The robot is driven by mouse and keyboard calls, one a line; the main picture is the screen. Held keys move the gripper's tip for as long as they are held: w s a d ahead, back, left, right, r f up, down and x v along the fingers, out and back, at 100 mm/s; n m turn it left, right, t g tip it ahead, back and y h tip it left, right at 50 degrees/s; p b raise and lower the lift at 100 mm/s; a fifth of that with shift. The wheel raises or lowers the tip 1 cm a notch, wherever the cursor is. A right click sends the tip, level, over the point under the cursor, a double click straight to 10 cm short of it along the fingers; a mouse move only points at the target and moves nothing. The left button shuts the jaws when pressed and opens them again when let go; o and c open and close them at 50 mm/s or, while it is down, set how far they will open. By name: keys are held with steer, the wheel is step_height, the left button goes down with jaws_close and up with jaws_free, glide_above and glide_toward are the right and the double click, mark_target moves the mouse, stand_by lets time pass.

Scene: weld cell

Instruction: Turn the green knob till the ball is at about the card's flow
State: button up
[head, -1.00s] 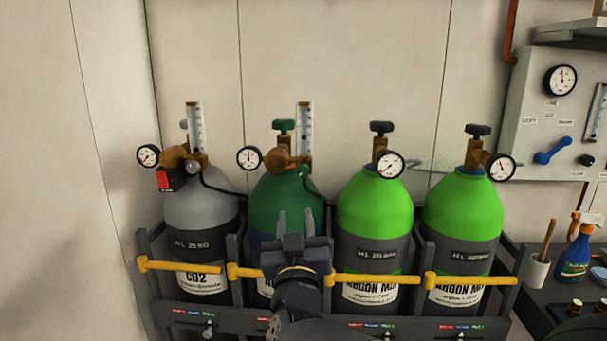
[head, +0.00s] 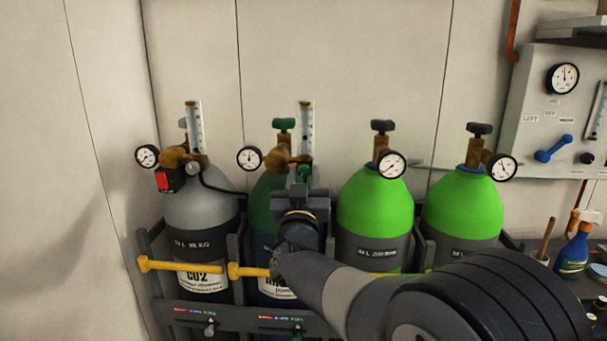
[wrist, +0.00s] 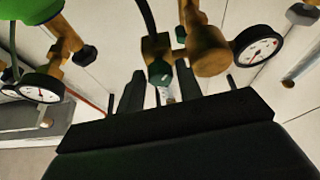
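The small green knob (head: 304,172) sits low on the brass regulator of the dark green cylinder (head: 265,205). It also shows in the wrist view (wrist: 159,72), just beyond my fingertips and roughly between them. The clear flow tube (head: 307,127) stands upright above it; the ball in it is too small to make out. My gripper (head: 301,182) is in front of the dark green cylinder's shoulder, close to the knob. In the wrist view its two fingers (wrist: 160,90) are apart with nothing clearly held; contact with the knob cannot be told. I cannot make out a flow card.
A larger green valve handle (head: 284,125) and a round gauge (head: 249,158) are on the same cylinder. A grey CO2 cylinder (head: 200,210) stands left, two bright green cylinders (head: 375,208) right. Yellow bars (head: 185,265) cross the rack front. A panel (head: 525,130) is at right.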

steer(key=shift+w, duration=0.1)
steer(key=shift+c, duration=0.4)
steer(key=c, duration=0.6)
steer(key=shift+d+n+y+b, duration=0.15)
steer(key=shift+n+y+b, duration=0.35)
steer(key=shift+n, duration=0.7)
steer(key=shift+n+y, duration=0.7)
steer(key=shift+n, duration=0.5)
steer(key=o, duration=0.7)
steer(key=b+v, duration=0.2)
steer(key=v, duration=0.8)
steer(key=shift+s, duration=0.45)
